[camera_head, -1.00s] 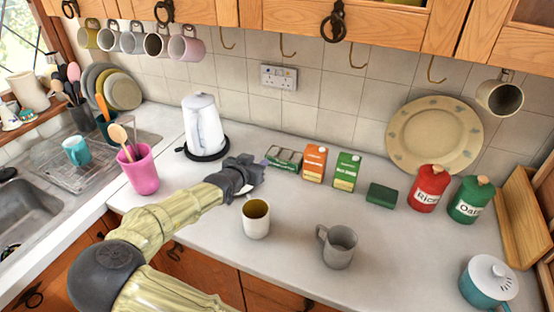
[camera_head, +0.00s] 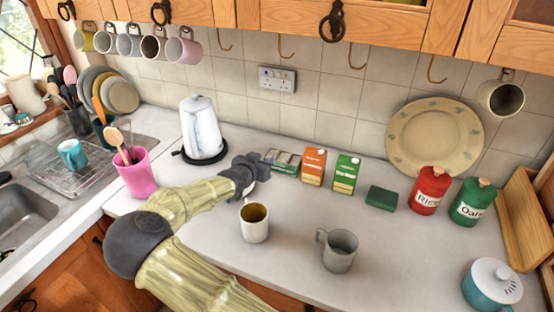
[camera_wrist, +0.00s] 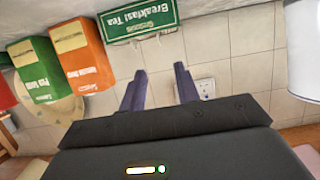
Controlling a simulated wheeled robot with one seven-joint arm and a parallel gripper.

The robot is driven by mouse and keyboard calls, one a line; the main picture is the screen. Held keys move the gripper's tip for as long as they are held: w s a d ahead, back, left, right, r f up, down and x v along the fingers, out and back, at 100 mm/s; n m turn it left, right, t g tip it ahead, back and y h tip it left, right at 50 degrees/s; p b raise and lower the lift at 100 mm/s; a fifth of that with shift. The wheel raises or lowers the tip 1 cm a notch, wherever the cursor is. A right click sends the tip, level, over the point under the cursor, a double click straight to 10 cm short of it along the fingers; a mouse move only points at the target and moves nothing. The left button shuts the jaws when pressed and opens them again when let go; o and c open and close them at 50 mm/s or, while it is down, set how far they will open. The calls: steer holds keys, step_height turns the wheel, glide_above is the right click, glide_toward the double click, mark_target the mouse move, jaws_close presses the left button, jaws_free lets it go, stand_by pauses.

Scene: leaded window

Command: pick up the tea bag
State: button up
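A low green box (camera_head: 284,161) with a greyish, divided-looking top lies on the counter by the wall. In the wrist view it appears upside down, labelled "Breakfast Tea" (camera_wrist: 139,20). I cannot make out a single tea bag; any in the box are too small to tell. My gripper (camera_head: 262,165) is just left of this box, at the end of my arm. In the wrist view its two dark fingers (camera_wrist: 160,88) are apart with nothing between them, and the box is beyond their tips.
An orange carton (camera_head: 314,167) and a green carton (camera_head: 344,174) stand right of the tea box. A white kettle (camera_head: 202,130) stands left of my gripper. A white mug (camera_head: 254,223) and a grey mug (camera_head: 339,250) stand in front. Counter around the mugs is clear.

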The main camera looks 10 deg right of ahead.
mark_target(277, 152)
steer(key=x, duration=0.5)
steer(key=shift+w+d+p, duration=0.15)
steer(key=shift+d+p, duration=0.05)
steer(key=shift+p, duration=0.15)
steer(key=shift+w+d+f, duration=0.1)
steer(key=shift+w+f, duration=0.1)
steer(key=shift+w, duration=0.05)
steer(key=shift+p+x, duration=0.8)
steer(key=shift+x, duration=1.8)
steer(key=shift+f, duration=0.2)
jaws_close()
